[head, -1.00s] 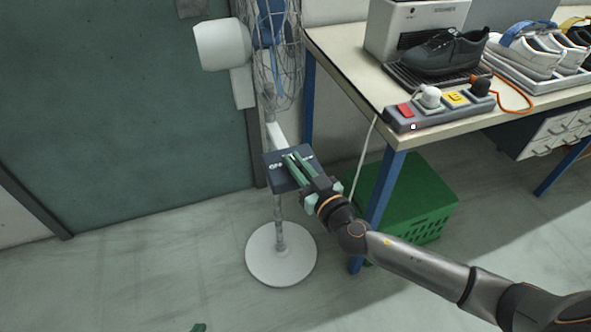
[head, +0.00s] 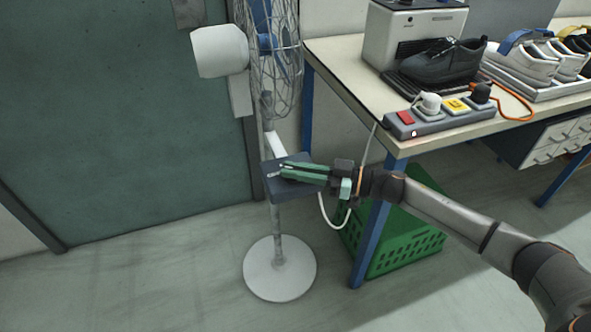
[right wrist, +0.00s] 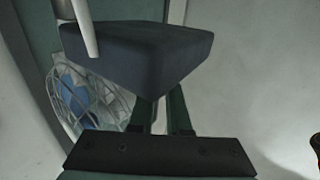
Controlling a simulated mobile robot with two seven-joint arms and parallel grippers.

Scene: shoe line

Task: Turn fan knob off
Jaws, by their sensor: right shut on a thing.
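The standing fan has a white motor housing (head: 220,50), a wire cage and a round white base (head: 280,269). Its dark control box (head: 291,188) sits on the pole below the cage. My right gripper (head: 284,170), with green fingers, reaches in from the right, its tips at the top face of the box. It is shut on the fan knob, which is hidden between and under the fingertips. In the right wrist view the dark box (right wrist: 140,55) fills the upper middle, with the green fingers (right wrist: 161,112) partly behind it. My left gripper is not in view.
A workbench (head: 340,60) with a blue leg (head: 371,245) stands right of the fan, close to my right arm. It carries a power strip (head: 440,121), a machine and shoes. A green crate (head: 405,245) is under it. Floor left of the fan is clear.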

